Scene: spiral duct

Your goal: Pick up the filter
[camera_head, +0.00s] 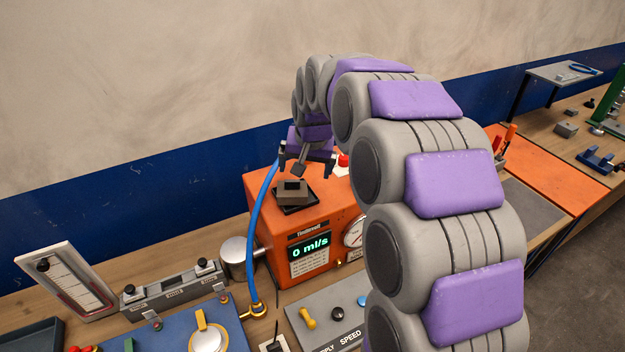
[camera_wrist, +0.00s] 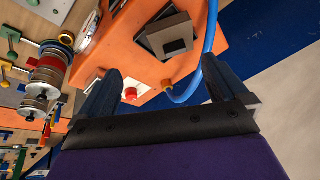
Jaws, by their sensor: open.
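A grey-brown square block, which looks like the filter (camera_head: 291,190), sits in a shallow black seat (camera_head: 302,208) on top of an orange machine (camera_head: 277,223). In the wrist view the filter (camera_wrist: 162,43) shows a dark square on its face and lies beyond the fingertips. My gripper (camera_head: 307,163) hangs above the machine, over and slightly right of the filter. In the wrist view my gripper (camera_wrist: 160,85) is open, with its two dark fingers wide apart and nothing between them. The filter is apart from both fingers.
A blue hose (camera_head: 256,215) curves up the machine's left side, and in the wrist view it (camera_wrist: 207,55) passes close to one finger. A red button (camera_head: 343,160) stands on the machine. A dial gauge (camera_head: 353,232) is on its front. The wall is behind.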

